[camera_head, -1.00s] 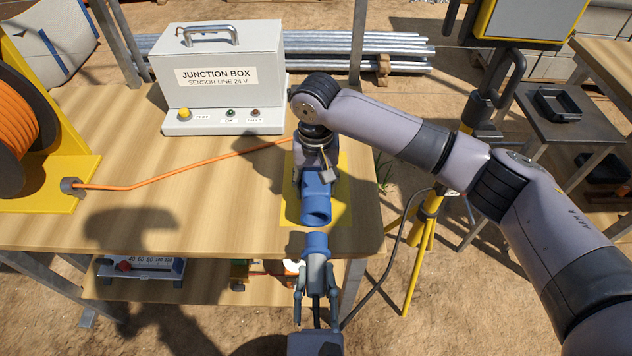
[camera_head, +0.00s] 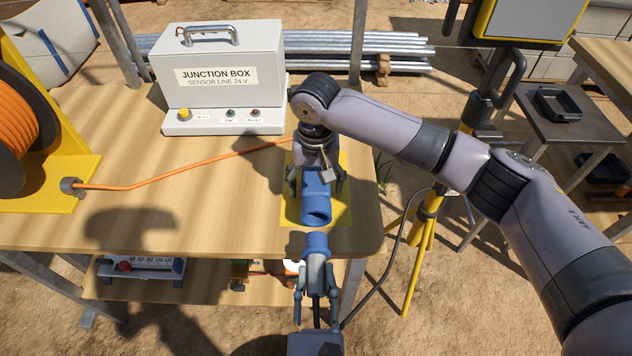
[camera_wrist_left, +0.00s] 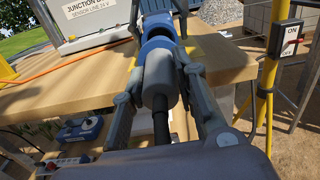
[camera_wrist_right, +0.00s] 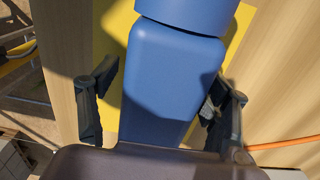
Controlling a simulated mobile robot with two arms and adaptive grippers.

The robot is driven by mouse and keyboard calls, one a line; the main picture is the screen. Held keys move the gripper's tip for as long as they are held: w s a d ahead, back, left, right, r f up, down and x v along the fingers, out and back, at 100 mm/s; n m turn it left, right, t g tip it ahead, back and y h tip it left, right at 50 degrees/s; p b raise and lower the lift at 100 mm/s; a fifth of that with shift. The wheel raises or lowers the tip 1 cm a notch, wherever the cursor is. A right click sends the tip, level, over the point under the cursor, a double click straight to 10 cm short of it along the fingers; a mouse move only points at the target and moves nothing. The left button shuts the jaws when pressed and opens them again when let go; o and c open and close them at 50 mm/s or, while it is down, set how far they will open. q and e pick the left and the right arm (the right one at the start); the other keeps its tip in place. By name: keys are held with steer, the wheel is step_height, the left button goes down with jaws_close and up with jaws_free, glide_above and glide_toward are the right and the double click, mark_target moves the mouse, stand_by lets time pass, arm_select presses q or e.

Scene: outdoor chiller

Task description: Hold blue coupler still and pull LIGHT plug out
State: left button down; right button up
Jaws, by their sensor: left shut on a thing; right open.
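The blue coupler (camera_head: 317,205) lies on a yellow plate (camera_head: 340,212) near the table's front edge, its open mouth facing me. My right gripper (camera_head: 316,181) is over it from above and open. In the right wrist view its fingers stand apart on both sides of the coupler (camera_wrist_right: 176,75). The plug (camera_head: 316,268), grey with a blue collar, is clear of the coupler's mouth, with a small gap between. My left gripper (camera_head: 316,275) is shut on the plug's grey body, also seen in the left wrist view (camera_wrist_left: 160,80). No LIGHT label is readable.
The junction box (camera_head: 225,85) stands at the back of the table (camera_head: 210,205). An orange cable (camera_head: 190,163) runs from the reel (camera_head: 28,120) towards the coupler. A yellow tripod (camera_head: 424,235) stands right of the table. A black cable (camera_head: 385,285) trails from the plug.

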steer(key=shift+r, duration=0.1)
step_height(320, 180, up, 12)
steer(key=shift+f, duration=0.1)
stand_by(0.4)
